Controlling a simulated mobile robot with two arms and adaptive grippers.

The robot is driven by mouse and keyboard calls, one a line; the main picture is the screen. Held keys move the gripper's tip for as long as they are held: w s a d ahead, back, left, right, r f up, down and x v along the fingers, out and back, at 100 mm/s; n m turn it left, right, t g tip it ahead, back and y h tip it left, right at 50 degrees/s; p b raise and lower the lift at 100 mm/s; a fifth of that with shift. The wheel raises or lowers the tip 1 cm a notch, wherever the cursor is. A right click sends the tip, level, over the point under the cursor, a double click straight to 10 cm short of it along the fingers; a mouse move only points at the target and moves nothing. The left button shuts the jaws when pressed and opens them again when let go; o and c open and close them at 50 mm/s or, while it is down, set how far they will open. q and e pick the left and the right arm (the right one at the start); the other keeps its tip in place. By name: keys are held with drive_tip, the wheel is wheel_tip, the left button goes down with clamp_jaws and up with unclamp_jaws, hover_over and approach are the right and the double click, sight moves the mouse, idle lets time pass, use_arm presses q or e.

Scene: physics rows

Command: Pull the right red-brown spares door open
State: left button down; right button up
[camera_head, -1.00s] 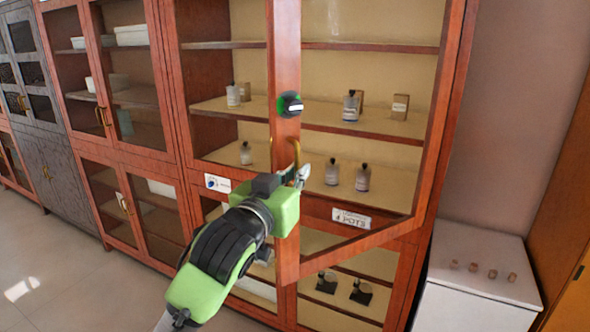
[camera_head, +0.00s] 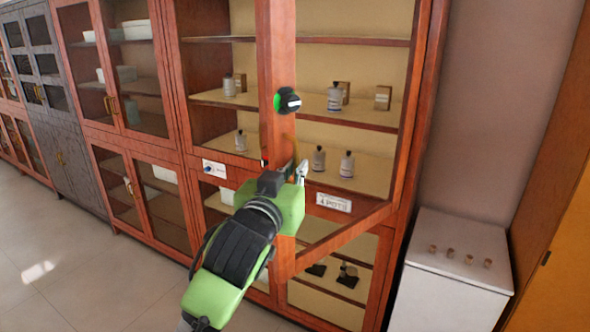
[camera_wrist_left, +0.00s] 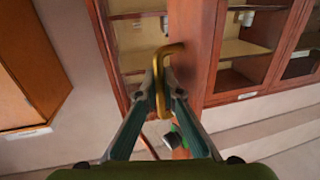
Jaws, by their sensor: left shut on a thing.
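My left gripper (camera_head: 299,172) is at that stile, below the lock. In the left wrist view, its fingers (camera_wrist_left: 162,85) are shut around the brass handle (camera_wrist_left: 171,49). In the head view the gripper hides most of the handle. My right gripper is not in view.
Bottles (camera_head: 334,97) and small boxes (camera_head: 383,97) stand on the cabinet shelves. A white cabinet (camera_head: 452,285) with several small knobs stands right of the door. An orange-brown panel (camera_head: 560,250) is at the far right. Open floor (camera_head: 70,270) lies at the left front.

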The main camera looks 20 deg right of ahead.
use_arm(q)
drive_tip(key=c, duration=2.5)
unclamp_jaws()
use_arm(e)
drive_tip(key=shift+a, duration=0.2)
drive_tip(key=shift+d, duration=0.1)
use_arm(q)
drive_tip(key=v, duration=1.2)
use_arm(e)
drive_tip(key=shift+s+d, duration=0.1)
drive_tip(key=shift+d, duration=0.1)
